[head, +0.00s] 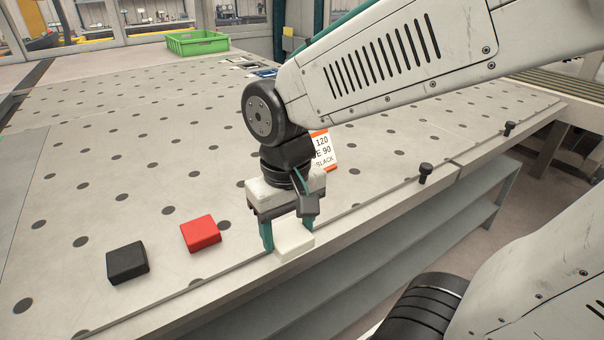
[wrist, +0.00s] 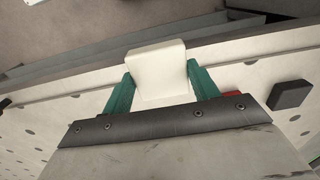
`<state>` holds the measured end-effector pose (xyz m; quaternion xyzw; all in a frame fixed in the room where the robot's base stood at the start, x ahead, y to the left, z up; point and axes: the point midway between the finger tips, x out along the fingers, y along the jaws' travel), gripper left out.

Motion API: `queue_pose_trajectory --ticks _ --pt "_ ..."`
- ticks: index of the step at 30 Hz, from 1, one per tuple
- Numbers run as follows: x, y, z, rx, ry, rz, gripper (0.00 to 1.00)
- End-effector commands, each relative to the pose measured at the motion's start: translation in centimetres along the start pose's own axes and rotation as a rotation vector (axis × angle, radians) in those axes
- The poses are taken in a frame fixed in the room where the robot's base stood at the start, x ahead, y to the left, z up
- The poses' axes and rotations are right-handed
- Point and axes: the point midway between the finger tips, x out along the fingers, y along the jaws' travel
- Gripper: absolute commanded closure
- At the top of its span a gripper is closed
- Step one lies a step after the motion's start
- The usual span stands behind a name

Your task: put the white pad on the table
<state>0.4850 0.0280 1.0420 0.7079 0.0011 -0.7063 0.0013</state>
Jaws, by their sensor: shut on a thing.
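The white pad (head: 294,239) is a small white block between the green fingers of my gripper (head: 288,232), near the front edge of the table (head: 160,170). My gripper is shut on the pad and points down. In the wrist view the white pad (wrist: 158,73) sits between both green fingers of my gripper (wrist: 160,82). I cannot tell whether the pad touches the table top or hangs just above it.
A red pad (head: 201,234) and a black pad (head: 128,262) lie to the left of my gripper. A printed sign (head: 323,152) stands behind it. Black knobs (head: 425,172) stand along the front edge at right. A green crate (head: 197,42) is at the back. The table's middle left is clear.

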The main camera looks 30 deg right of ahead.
Motion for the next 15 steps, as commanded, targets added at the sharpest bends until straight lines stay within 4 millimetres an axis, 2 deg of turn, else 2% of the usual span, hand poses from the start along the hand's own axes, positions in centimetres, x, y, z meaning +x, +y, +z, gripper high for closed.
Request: queue_pose_trajectory --ticks 5,15 --pt "0.4 0.5 -3.1 0.005 -0.005 0.001 0.66" --pt "1.2 1.8 -11.9 0.005 -0.003 0.0 0.66"
